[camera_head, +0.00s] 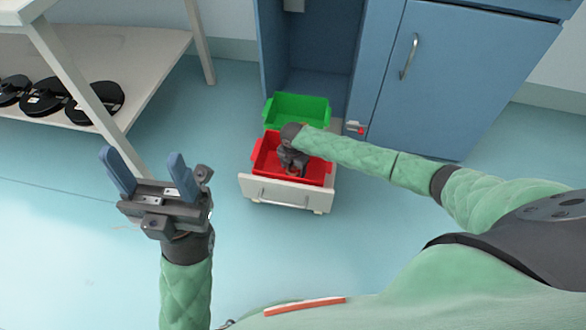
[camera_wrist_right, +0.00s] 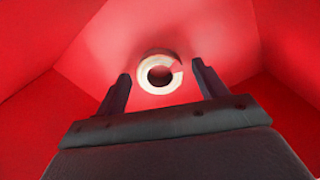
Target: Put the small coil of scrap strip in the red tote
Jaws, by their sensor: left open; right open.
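The red tote (camera_head: 318,173) sits in a pulled-out white drawer, and its red walls fill the right wrist view (camera_wrist_right: 220,35). The small coil of scrap strip (camera_wrist_right: 146,79), a pale ring, lies inside the tote in the right wrist view. My right gripper (camera_wrist_right: 160,82) is open, pointing down into the tote, with its fingertips on either side of the coil; I cannot tell if they touch it. In the head view my right gripper (camera_head: 292,168) hides the coil. My left gripper (camera_head: 147,172) is open and empty, held up over the floor at the left.
A green tote (camera_head: 300,106) stands behind the red one. The white drawer front (camera_head: 285,195) faces me, below the blue cabinet (camera_head: 440,75). A white shelf (camera_head: 140,75) with several black discs stands at the left. The floor between is clear.

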